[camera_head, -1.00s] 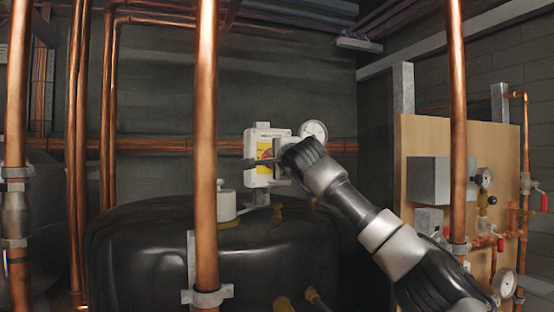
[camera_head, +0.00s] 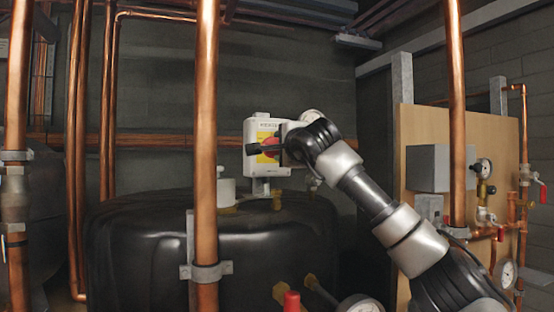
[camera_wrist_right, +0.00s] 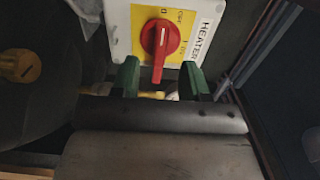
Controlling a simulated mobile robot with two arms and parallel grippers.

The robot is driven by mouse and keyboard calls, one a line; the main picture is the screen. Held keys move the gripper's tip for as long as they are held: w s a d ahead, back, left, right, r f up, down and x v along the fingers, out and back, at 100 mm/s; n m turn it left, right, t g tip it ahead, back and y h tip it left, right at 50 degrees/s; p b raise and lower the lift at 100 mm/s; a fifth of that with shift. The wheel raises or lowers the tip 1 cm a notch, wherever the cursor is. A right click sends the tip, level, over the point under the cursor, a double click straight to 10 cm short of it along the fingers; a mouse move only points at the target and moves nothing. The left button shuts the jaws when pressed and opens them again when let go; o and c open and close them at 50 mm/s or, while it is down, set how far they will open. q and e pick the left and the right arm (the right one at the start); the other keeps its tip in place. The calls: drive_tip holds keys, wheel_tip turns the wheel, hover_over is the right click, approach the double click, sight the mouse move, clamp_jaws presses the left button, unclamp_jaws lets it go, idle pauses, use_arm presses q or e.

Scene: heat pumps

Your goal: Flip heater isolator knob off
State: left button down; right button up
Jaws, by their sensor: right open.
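The heater isolator is a white box with a yellow plate (camera_head: 262,132) above the black tank in the head view; its label reads HEATER in the wrist view. Its red knob (camera_wrist_right: 160,36) shows whole there, its handle pointing down toward my gripper. In the head view the knob is mostly hidden behind my gripper. My right gripper (camera_wrist_right: 159,80) is open, its two green fingertips on either side of the handle's lower end, apart from it as far as I can tell. It also shows in front of the isolator in the head view (camera_head: 268,149). My left gripper is not in view.
Vertical copper pipes (camera_head: 206,120) and (camera_head: 457,120) stand in front, left and right of my right arm. The black tank (camera_head: 140,240) lies below the isolator. A wooden board (camera_head: 425,140) with gauges and valves is at right.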

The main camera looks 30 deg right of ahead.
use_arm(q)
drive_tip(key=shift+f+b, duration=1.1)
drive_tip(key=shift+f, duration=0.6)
use_arm(e)
drive_tip(key=shift+v, duration=2.9)
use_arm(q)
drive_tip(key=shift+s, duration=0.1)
use_arm(e)
drive_tip(key=shift+f, duration=0.1)
